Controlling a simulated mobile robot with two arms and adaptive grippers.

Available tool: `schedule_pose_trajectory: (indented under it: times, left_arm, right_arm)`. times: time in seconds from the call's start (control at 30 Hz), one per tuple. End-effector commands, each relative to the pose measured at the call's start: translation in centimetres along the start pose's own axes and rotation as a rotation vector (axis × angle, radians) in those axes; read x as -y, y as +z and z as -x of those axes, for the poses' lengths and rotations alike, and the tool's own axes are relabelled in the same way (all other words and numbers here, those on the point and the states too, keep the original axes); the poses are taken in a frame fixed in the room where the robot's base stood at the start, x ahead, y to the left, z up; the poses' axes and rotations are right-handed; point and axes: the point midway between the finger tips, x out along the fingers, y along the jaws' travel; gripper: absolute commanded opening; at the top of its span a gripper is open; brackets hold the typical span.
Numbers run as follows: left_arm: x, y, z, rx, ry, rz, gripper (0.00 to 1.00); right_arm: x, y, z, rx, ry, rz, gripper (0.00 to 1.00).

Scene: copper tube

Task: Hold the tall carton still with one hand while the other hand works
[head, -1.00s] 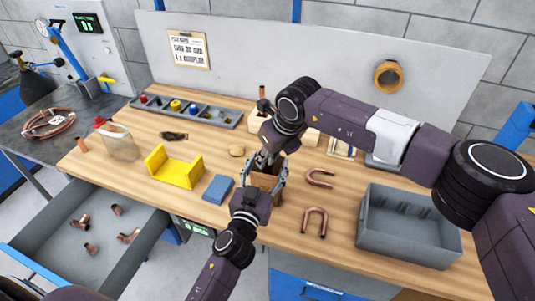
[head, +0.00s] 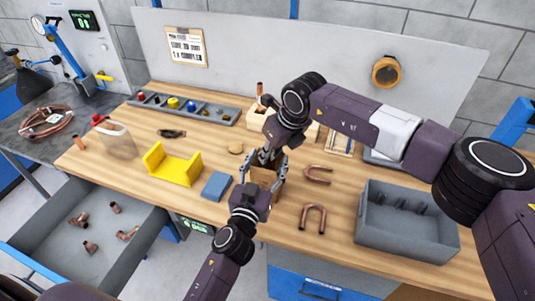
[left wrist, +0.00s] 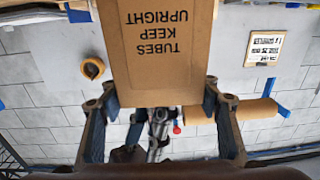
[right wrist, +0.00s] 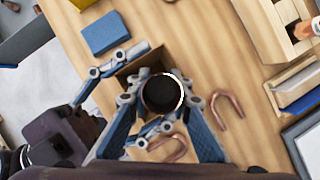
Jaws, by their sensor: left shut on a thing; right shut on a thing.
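The tall brown carton (head: 264,177) is upright over the front middle of the bench. It fills the top of the left wrist view (left wrist: 155,50), its printing "TUBES KEEP UPRIGHT" upside down there. My left gripper (head: 262,185) is shut on it from the front, with a finger on each side. My right gripper (head: 270,158) is directly above the carton, pointing down. It is shut on a round dark-ended thing (right wrist: 162,93), seen end-on in the right wrist view, probably a tube. Its lower end and the carton's inside are mostly hidden.
Two copper U-bends (head: 314,217) lie right of the carton, before a grey bin (head: 408,230). A blue block (head: 217,186) and a yellow cradle (head: 172,166) are to the left. An open drawer (head: 150,222) holds copper fittings. A parts tray (head: 212,115) is behind.

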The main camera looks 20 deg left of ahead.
Motion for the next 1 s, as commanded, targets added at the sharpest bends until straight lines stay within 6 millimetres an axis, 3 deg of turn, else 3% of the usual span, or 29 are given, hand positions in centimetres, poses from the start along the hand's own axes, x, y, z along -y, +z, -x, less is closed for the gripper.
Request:
schedule_pose_trajectory:
  times: [0.03, 0.2, 0.23, 0.4, 0.77, 1.0]
  left_arm:
    - [0.5, 0.1, 0.1, 0.004, -0.01, -0.003, 0.33]
    - [0.7, 0.2, 0.1, 0.006, -0.014, -0.004, 0.33]
    - [0.7, 0.2, 0.1, 0.006, -0.014, -0.004, 0.33]
    - [0.7, 0.3, 0.1, 0.007, -0.014, -0.004, 0.33]
    - [0.5, 0.3, 0.1, 0.008, -0.01, -0.003, 0.33]
    - [0.4, 0.4, 0.1, 0.008, -0.008, -0.002, 0.33]
  right_arm:
    - [1.9, -0.2, 0.2, 0.0, -0.031, -0.013, 0.0]
    - [1.9, -0.2, 0.2, 0.0, -0.032, -0.013, 0.0]
    - [1.9, -0.2, 0.2, -0.001, -0.032, -0.013, 0.22]
    - [1.8, -0.2, 0.2, -0.001, -0.031, -0.012, 0.4]
    - [1.3, -0.2, 0.3, -0.002, -0.022, -0.008, 0.4]
    - [1.4, -0.1, 3.9, 0.002, -0.024, -0.006, 0.4]
